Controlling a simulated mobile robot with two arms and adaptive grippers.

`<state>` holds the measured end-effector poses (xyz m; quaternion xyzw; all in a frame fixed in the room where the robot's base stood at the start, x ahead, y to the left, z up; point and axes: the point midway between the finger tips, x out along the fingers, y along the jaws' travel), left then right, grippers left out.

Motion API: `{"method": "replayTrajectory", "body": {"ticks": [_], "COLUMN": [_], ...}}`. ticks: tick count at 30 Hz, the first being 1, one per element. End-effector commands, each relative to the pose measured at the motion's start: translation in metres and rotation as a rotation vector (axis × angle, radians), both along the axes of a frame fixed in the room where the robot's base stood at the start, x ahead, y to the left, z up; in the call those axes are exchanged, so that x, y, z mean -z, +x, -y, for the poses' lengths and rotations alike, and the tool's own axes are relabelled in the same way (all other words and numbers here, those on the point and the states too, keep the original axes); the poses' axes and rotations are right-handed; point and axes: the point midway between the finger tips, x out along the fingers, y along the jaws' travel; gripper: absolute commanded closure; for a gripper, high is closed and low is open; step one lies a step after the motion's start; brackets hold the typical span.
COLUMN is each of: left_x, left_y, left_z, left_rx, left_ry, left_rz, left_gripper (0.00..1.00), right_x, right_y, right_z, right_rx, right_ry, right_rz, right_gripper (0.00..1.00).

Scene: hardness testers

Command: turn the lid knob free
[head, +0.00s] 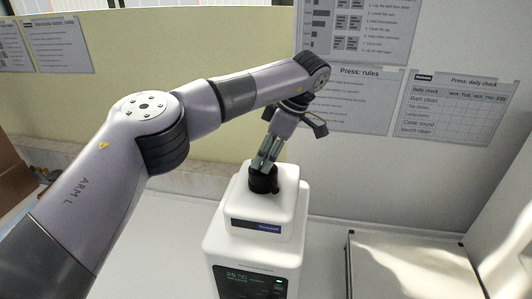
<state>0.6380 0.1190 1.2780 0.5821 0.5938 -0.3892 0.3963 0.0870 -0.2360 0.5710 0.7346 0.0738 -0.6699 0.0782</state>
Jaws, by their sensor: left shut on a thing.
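A white hardness tester (252,247) stands upright on the white bench, with a dark display on its front. A black lid knob (263,184) sits on top of its white lid (285,204). My left gripper (264,168) comes down from above and is shut on the knob. Its fingers cover the upper part of the knob. The knob is in place on the lid. My right gripper is not in view.
A flat tray-like board with a dark rim (349,262) lies to the right of the tester. Printed sheets (458,105) hang on the wall behind. A brown box (14,180) is at the far left. The bench left of the tester is bare.

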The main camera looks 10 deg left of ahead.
Motion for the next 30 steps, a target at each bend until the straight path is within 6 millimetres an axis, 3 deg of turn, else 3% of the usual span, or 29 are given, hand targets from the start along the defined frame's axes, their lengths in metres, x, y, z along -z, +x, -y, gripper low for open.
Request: {"method": "replayTrajectory", "body": {"ticks": [5,6,14,23,30], "left_x": [-0.002,-0.002,-0.001,-0.001,-0.029], "left_y": [0.001,0.001,0.0,0.0,0.001], "left_z": [-0.001,-0.001,-0.001,0.0,0.013], "left_rx": [-0.002,-0.003,0.0,0.001,0.0], "left_ry": [0.0,0.0,0.0,0.0,0.0], "left_rz": [0.005,0.004,0.002,0.002,0.004], "left_gripper": [0.85,0.55,0.37,0.37,0.37], "right_x": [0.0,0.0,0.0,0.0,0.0], "right_y": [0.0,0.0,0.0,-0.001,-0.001], "right_z": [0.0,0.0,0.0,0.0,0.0], "right_rx": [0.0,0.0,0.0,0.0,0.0], "right_ry": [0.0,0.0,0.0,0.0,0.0], "right_rz": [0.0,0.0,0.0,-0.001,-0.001], "right_gripper": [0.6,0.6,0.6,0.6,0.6]}}
